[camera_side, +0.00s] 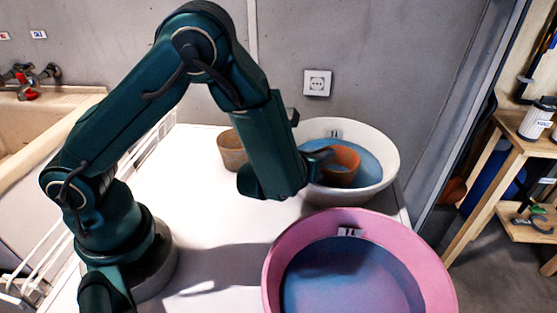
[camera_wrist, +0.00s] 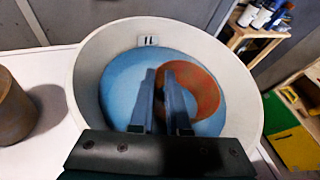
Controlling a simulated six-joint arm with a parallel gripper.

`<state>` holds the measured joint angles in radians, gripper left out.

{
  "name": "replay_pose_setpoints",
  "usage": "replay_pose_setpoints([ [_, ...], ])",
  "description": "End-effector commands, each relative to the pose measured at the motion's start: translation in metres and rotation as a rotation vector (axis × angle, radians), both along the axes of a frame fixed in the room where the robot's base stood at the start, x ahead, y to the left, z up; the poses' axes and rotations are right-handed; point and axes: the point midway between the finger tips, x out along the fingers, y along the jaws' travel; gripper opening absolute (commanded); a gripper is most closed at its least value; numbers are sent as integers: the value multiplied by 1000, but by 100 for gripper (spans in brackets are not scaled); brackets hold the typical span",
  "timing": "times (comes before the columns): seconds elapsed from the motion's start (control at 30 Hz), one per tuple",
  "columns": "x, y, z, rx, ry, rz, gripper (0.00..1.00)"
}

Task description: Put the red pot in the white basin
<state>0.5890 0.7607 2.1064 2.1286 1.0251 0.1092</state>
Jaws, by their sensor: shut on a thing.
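The red pot (camera_side: 343,160) looks orange-red and is at the white basin, within its rim as seen in both views. My gripper (camera_side: 325,158) reaches over the basin's near left rim and is shut on the pot's wall. In the wrist view the two fingers (camera_wrist: 168,88) overlap the left side of the pot (camera_wrist: 205,90). The white basin (camera_side: 384,150) has a blue inner bottom and stands at the back right of the white worktop; its rim also shows in the wrist view (camera_wrist: 88,70). Whether the pot touches the basin's bottom I cannot tell.
A pink basin (camera_side: 276,262) with a blue inside stands in front of the white basin. A brown pot (camera_side: 232,152) stands left of the white basin, and it also shows in the wrist view (camera_wrist: 14,108). The worktop (camera_side: 205,220) is clear at centre left.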

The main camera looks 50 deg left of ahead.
Motion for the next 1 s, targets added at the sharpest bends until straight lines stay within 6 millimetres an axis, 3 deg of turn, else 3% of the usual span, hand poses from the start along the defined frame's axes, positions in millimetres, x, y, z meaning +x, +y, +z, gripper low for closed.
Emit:
replay_pose_setpoints([
  [0.17, 0, 0, -3, 1, 1, 0, 0],
  [0.2, 0, 0, -2, 1, 0, 0, 26],
  [0.27, 0, 0, -2, 0, 0, 0, 46],
  [0.67, 0, 0, 1, -1, -1, 1, 46],
  [1.0, -55, -19, 25, -1, -1, -8, 46],
])
